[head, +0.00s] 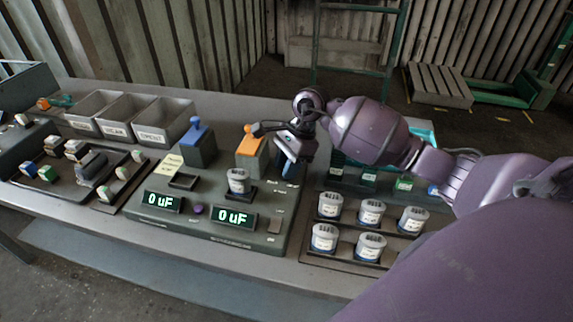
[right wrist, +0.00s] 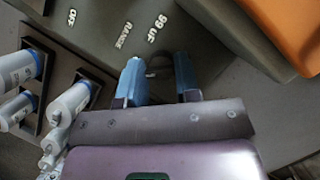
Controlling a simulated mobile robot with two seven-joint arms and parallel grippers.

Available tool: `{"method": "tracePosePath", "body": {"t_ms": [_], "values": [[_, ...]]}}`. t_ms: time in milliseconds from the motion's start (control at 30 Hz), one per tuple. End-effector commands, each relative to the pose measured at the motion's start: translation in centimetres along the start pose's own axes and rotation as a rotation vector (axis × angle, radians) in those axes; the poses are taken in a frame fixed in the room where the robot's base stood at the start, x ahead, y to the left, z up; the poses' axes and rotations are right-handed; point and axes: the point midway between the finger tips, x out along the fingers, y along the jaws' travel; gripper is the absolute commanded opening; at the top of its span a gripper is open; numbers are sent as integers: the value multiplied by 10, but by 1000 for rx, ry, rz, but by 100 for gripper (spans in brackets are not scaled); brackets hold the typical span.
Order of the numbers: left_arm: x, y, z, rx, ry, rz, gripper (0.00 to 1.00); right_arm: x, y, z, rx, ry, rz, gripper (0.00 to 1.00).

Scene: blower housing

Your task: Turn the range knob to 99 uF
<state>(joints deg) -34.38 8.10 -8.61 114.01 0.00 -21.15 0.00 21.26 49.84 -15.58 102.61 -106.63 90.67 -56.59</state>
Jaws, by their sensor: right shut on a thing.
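The range knob (right wrist: 158,68) shows in the right wrist view as a small dark piece between my fingertips; most of it is hidden, and I cannot tell where it points. Printed labels beside it include "RANGE" (right wrist: 123,35) and "99 UF" (right wrist: 157,28). My right gripper (right wrist: 160,84) is shut on the knob. In the head view this gripper (head: 289,170) reaches down at the back right of the green tester (head: 150,218) and hides the knob. The tester's two displays (head: 164,202) (head: 234,217) both read 0 uF. My left gripper is not in view.
A grey-white capacitor (head: 238,180) stands on the tester. An orange block (head: 250,152) and a blue block (head: 198,142) stand behind it. Several capacitors sit in a rack (head: 308,258) to the right. Empty grey bins (head: 166,122) and a parts tray lie left.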

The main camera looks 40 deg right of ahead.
Motion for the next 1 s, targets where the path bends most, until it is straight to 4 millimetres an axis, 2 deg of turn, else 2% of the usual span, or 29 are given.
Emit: {"method": "tracePosePath", "body": {"t_ms": [367, 1000], "values": [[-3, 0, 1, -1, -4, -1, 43, -1, 1, 0, 113, 1, -48, 7], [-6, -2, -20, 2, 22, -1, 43, -2, 2, 2, 648, -1, -272, 7]]}}
